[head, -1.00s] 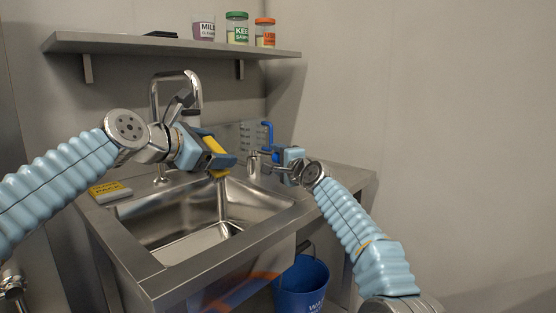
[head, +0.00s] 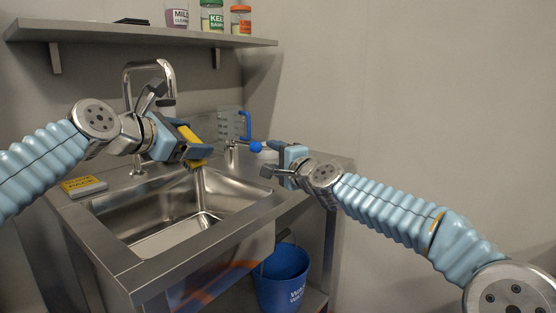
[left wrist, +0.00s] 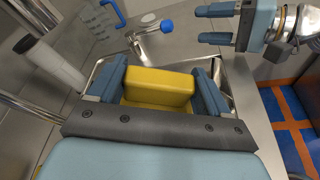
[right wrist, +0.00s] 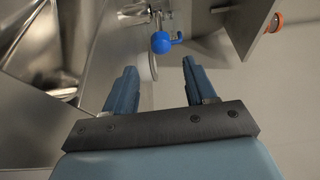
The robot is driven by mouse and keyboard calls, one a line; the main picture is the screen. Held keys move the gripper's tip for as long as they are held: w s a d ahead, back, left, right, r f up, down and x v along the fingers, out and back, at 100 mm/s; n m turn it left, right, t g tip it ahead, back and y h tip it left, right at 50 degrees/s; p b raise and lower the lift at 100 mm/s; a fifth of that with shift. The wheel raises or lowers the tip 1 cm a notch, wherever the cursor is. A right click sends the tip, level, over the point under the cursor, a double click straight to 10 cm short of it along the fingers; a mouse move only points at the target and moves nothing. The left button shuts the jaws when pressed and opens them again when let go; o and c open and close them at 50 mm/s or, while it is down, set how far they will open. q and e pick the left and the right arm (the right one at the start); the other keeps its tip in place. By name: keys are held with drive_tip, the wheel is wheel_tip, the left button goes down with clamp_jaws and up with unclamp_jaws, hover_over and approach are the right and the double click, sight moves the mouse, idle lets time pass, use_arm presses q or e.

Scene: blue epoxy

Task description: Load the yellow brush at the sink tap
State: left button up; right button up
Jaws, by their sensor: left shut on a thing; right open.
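My left gripper (head: 196,153) is shut on the yellow brush (head: 193,134) and holds it above the back of the sink (head: 170,218). In the left wrist view the brush (left wrist: 158,86) is a thick yellow block between the two fingers. The tall curved sink tap (head: 128,82) stands behind my left wrist. A small metal fitting with a blue knob (head: 256,147) stands at the right rear; the knob also shows in the right wrist view (right wrist: 160,42). My right gripper (head: 270,159) is open and empty, with its fingers pointing toward the knob and apart from it.
A clear jug with a blue handle (head: 246,124) stands behind the knob. A yellow-labelled pack (head: 82,186) lies on the left rim. A blue bucket (head: 281,278) is under the counter. A shelf (head: 140,38) with jars (head: 212,16) hangs above.

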drive_tip(key=shift+v, duration=0.8)
use_arm(q)
drive_tip(key=shift+s+d, duration=0.9)
drive_tip(key=shift+d, duration=0.05)
use_arm(e)
drive_tip(key=shift+r, duration=0.2)
drive_tip(key=shift+r+p, duration=0.85)
drive_tip(key=shift+p, duration=0.25)
use_arm(q)
drive_tip(key=shift+s+d, duration=1.8)
drive_tip(key=shift+d, duration=0.25)
use_arm(e)
drive_tip(key=shift+r, duration=0.1)
